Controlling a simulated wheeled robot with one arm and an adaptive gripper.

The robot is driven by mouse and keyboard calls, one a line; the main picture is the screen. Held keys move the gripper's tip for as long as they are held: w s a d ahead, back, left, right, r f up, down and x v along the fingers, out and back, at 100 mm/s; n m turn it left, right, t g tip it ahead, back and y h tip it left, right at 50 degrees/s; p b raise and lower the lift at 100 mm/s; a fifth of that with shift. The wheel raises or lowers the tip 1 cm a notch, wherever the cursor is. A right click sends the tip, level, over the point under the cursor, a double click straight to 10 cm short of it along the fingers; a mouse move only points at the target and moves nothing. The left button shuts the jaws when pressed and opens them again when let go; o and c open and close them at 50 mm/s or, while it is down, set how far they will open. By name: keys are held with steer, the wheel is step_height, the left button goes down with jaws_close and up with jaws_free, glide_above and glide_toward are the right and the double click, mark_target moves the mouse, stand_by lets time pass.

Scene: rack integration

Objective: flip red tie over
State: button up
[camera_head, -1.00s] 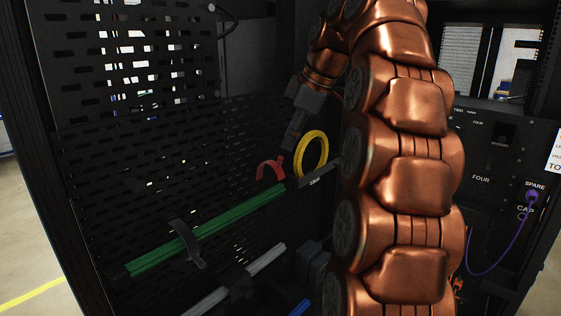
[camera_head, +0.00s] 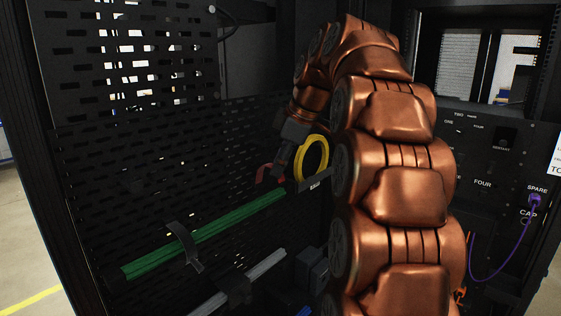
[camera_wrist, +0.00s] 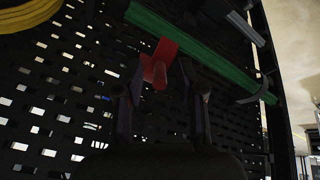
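The red tie (camera_head: 265,174) is a short curved strap at the upper right end of the green cable bundle (camera_head: 215,227). In the wrist view the red tie (camera_wrist: 159,63) stands out from the green bundle (camera_wrist: 205,57) toward the camera. My gripper (camera_head: 279,171) is right at the tie and hides part of it in the head view. In the wrist view its two fingers are apart, with the tie showing between and just beyond the tips of the gripper (camera_wrist: 160,75). I cannot tell whether either finger touches it.
A yellow cable ring (camera_head: 314,158) hangs just right of my gripper. A black tie (camera_head: 184,246) crosses the green bundle lower left, with a grey bundle (camera_head: 240,285) below. The perforated panel (camera_head: 120,170) stands behind. A purple cable (camera_head: 506,255) hangs at the right.

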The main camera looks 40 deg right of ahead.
jaws_close()
stand_by(0.6)
